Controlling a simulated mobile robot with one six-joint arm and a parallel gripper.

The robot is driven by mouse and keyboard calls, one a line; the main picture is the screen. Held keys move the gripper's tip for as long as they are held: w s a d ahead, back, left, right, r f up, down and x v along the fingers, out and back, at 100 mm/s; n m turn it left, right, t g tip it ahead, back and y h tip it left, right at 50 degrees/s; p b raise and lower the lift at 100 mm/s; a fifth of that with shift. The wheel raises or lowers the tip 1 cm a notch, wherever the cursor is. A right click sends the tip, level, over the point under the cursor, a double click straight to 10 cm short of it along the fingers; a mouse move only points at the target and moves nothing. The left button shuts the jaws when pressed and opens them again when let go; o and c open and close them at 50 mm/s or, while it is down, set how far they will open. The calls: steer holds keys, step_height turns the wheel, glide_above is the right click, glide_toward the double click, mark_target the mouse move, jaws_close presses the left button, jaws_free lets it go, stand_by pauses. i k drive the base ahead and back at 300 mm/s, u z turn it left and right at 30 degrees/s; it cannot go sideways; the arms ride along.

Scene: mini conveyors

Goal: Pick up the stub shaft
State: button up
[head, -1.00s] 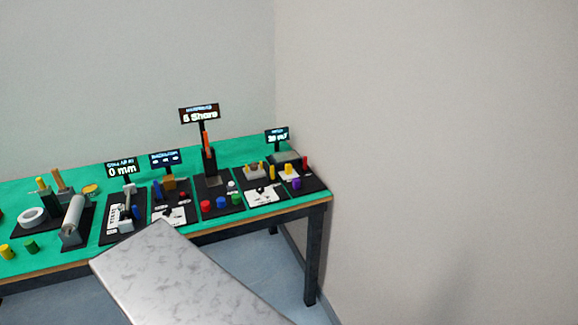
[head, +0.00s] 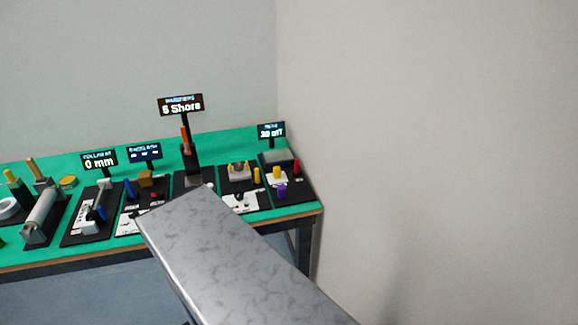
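I cannot tell which part in the head view is the stub shaft; the small parts on the bench are too small to identify surely. A grey roller (head: 41,212) lies on a dark base at the left. Small coloured pegs stand at the right: a yellow one (head: 257,174), a red one (head: 297,167) and a purple one (head: 281,191). A blue part (head: 100,212) sits at the station with the "0 mm" display. My gripper is not in view. My grey arm covers the lower middle and hides part of the bench front.
The green-topped bench (head: 228,147) stands against the back wall and carries several dark station plates. Displays rise behind them, the tallest (head: 181,105) reading "Shore". A plain wall (head: 430,150) closes in on the right. Blue floor (head: 80,295) shows free in front.

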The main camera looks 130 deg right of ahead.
mark_target(277, 171)
steer(key=u, duration=0.25)
steer(key=k, duration=0.4)
steer(key=z, duration=2.4)
steer(key=i, duration=0.6)
steer(key=z, duration=0.1)
steer(key=k, duration=0.3)
steer(key=z, duration=0.05)
